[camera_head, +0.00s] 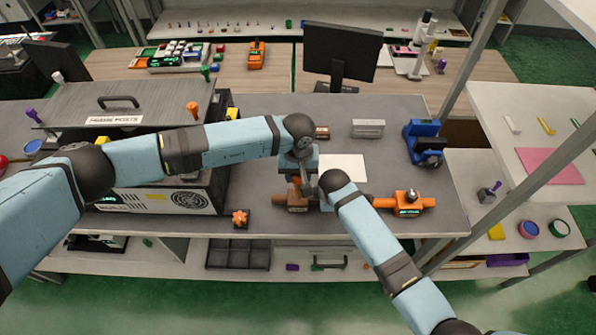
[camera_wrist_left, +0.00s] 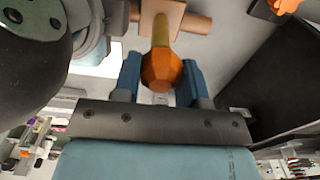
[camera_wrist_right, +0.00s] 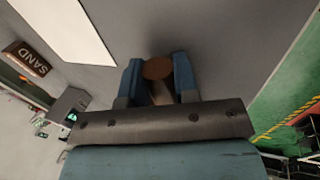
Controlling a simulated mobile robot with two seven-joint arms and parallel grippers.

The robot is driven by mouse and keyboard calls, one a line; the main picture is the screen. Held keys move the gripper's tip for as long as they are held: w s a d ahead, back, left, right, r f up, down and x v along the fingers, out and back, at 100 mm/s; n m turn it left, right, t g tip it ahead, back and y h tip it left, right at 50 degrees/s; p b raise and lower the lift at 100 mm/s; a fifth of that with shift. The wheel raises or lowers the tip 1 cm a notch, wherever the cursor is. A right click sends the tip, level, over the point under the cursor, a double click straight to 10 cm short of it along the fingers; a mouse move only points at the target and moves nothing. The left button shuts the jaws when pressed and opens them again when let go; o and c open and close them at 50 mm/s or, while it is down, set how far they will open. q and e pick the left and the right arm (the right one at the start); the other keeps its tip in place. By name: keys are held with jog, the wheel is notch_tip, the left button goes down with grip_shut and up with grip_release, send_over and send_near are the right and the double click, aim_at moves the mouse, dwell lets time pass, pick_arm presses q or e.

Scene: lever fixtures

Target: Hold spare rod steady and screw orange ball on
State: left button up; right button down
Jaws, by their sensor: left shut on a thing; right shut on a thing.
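An orange faceted ball (camera_wrist_left: 161,70) sits at the end of a short yellowish rod (camera_wrist_left: 163,30) in the left wrist view. My left gripper (camera_wrist_left: 160,82) is shut on the ball. That rod rises from a brown fixture with a crosswise cylinder (camera_wrist_left: 198,24), seen in the head view as the left fixture (camera_head: 297,202). My left gripper (camera_head: 299,178) is above this fixture. My right gripper (camera_wrist_right: 158,80) is shut on a brown round-ended rod (camera_wrist_right: 157,68). In the head view the right gripper (camera_head: 322,196) is beside the fixture; its fingers are mostly hidden by the wrist.
A similar orange fixture (camera_head: 409,209) with a grey knob stands to the right. An orange star-shaped knob (camera_head: 240,217) lies front left. A large machine (camera_head: 150,195) fills the left. A white sheet (camera_head: 343,167) and a blue device (camera_head: 425,142) lie behind and to the right.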

pick_arm(q)
jog(key=shift+f, duration=0.2)
jog(key=o, duration=1)
notch_tip(320, 180, up, 12)
